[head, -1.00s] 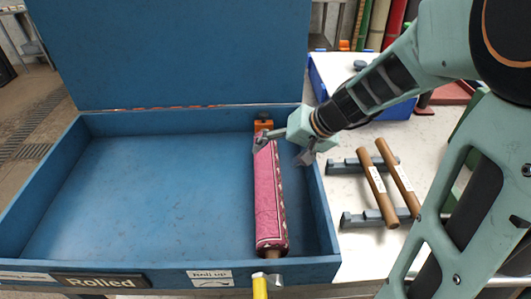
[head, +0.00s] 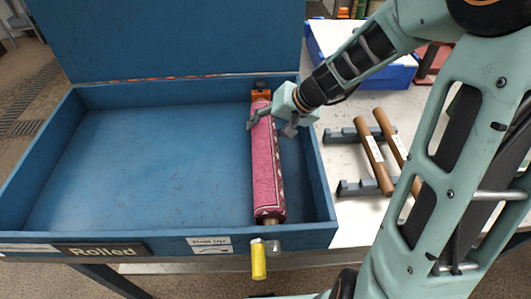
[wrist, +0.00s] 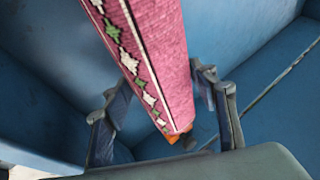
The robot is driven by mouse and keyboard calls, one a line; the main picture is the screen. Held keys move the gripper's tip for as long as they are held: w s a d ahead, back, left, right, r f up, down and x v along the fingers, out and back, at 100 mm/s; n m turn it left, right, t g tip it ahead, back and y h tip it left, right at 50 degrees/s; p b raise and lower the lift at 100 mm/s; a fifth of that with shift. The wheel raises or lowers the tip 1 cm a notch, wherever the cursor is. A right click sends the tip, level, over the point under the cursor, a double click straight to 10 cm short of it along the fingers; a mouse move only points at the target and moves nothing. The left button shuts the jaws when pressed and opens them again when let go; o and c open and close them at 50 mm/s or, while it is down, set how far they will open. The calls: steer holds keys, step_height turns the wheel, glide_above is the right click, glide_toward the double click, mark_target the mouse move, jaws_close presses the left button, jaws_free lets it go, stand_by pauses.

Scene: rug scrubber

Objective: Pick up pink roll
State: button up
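The pink roll (head: 266,170) has a patterned white and green border and lies lengthwise in the right part of the blue box. Its far end is by an orange holder (head: 261,96), and a brown core end shows at the near end. My gripper (head: 270,124) is open near the roll's far part, with one finger on each side of it in the head view. In the wrist view the roll (wrist: 160,60) runs between the spread fingers (wrist: 158,95). I see gaps beside the roll there, and contact cannot be made out.

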steer(key=c, duration=1.2)
